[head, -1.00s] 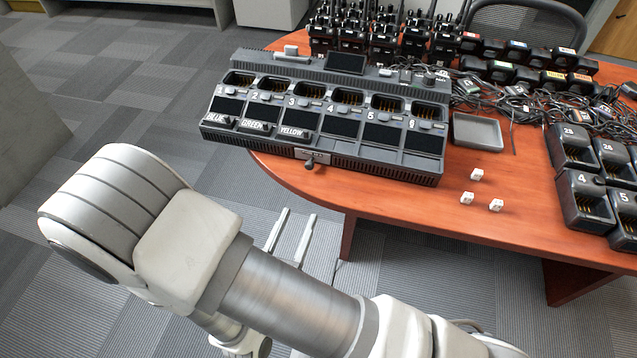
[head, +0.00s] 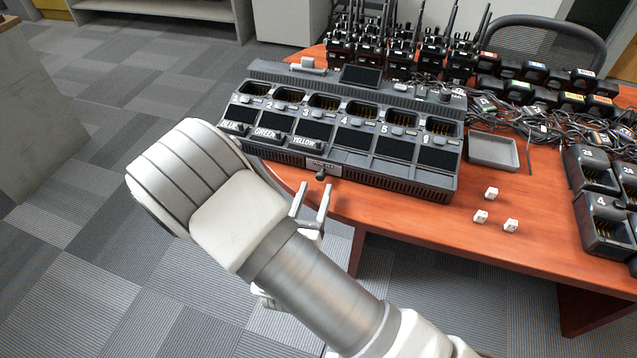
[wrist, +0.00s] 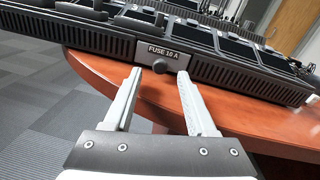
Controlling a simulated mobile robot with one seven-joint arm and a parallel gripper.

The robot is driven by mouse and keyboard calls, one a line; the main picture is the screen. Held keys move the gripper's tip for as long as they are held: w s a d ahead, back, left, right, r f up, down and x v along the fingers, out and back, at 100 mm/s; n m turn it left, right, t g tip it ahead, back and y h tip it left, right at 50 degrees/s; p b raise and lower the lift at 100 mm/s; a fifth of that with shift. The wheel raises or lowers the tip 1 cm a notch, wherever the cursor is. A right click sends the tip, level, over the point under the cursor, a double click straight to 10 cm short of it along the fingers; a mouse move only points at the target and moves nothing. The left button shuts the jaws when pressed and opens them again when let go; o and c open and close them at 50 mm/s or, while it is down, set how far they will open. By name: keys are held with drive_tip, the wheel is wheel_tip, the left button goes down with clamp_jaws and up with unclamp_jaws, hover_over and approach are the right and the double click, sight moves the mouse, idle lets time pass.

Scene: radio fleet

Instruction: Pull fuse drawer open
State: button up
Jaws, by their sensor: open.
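The fuse drawer (wrist: 163,53) is a small grey front plate marked "FUSE 10 A" on the front face of the dark charger station (head: 400,178). A round dark knob (wrist: 160,66) sticks out below its label; in the head view the knob (head: 320,175) shows at the front of the station. The drawer looks flush with the front. My gripper (wrist: 157,76) is open, with one finger on each side of the knob as seen in the wrist view. In the head view the fingertips (head: 315,185) are close to the knob; I cannot tell whether they touch it.
The station stands near the front edge of the wooden table (head: 400,212). Small white cubes (head: 492,193) and an empty grey tray (head: 493,152) lie to its right. Radios (head: 400,50) stand behind, with tangled cables (head: 530,118). Open floor lies to the left.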

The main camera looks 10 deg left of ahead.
sight(319, 179)
drive_tip(key=shift+w, duration=1.8)
clamp_jaws()
